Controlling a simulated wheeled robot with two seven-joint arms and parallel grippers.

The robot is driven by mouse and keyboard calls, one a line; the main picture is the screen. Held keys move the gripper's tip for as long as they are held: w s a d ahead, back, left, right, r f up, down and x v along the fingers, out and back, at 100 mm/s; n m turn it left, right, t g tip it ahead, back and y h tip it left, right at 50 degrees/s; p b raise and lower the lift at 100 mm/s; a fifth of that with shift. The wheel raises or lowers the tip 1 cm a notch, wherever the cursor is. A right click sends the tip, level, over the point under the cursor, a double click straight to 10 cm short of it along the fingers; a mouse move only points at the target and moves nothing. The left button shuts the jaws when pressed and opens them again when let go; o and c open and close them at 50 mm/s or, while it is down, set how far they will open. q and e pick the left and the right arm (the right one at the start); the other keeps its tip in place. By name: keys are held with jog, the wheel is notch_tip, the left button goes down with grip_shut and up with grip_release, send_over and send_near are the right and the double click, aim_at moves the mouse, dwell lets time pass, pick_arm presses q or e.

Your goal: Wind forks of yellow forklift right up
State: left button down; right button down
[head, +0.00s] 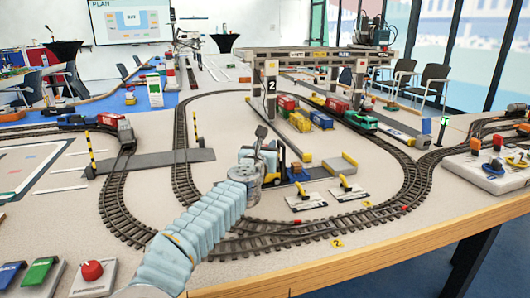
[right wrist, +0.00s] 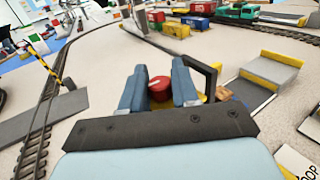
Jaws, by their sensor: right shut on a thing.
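The yellow forklift (head: 268,179) stands on the table inside the track loop, mostly hidden behind my right gripper (head: 257,160). Its dark mast (head: 281,157) shows on its right side, and also in the right wrist view (right wrist: 209,76). In the right wrist view my right gripper (right wrist: 159,84) has its two blue-grey fingers on either side of a red round knob (right wrist: 160,92), shut on it. The forks are hidden, so I cannot tell their height. A small blue and orange item (head: 297,173) sits just right of the mast. My left gripper is out of view.
Railway track (head: 180,160) curves around the forklift. Two white plates with yellow handles (head: 305,200) lie to its right, and a grey ramp block (head: 335,168) behind them. A gantry crane (head: 271,85) stands behind over several coloured wagons. A red button box (head: 93,275) is at front left.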

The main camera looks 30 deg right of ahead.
jog(key=shift+w+a+f+m+g+h+b, duration=0.1)
jog(key=shift+f+m+g+h+b, duration=0.1)
jog(key=shift+m+g+h+b, duration=0.6)
jog(key=shift+r+m+g+h+b, duration=0.1)
jog(key=shift+m+g+h+b, duration=0.65)
jog(key=shift+g, duration=0.45)
jog(key=shift+m+g+h+b, duration=0.35)
jog(key=shift+m+g+h, duration=0.3)
jog(key=shift+m+g, duration=0.5)
jog(key=g, duration=0.1)
jog(key=m+g+h, duration=0.1)
jog(key=g, duration=0.1)
jog(key=shift+d+r+m, duration=0.2)
jog(key=shift+d+m, duration=0.05)
jog(key=shift+m, duration=0.05)
jog(key=shift+r+m+g, duration=0.1)
jog(key=shift+m+g, duration=0.4)
jog(key=shift+g, duration=0.15)
jog(key=m+g+p, duration=0.1)
jog(key=g+p, duration=0.1)
jog(key=g, duration=0.1)
jog(key=m+g+p, duration=0.2)
jog(key=p, duration=0.1)
jog(key=shift+a+r+g, duration=0.1)
jog(key=shift+r+g, duration=0.05)
jog(key=shift+g, duration=0.25)
jog(key=shift+f+m+g+p, duration=0.3)
jog(key=shift+m+g+p, duration=0.6)
jog(key=shift+g+p, duration=0.15)
jog(key=shift+f, duration=0.1)
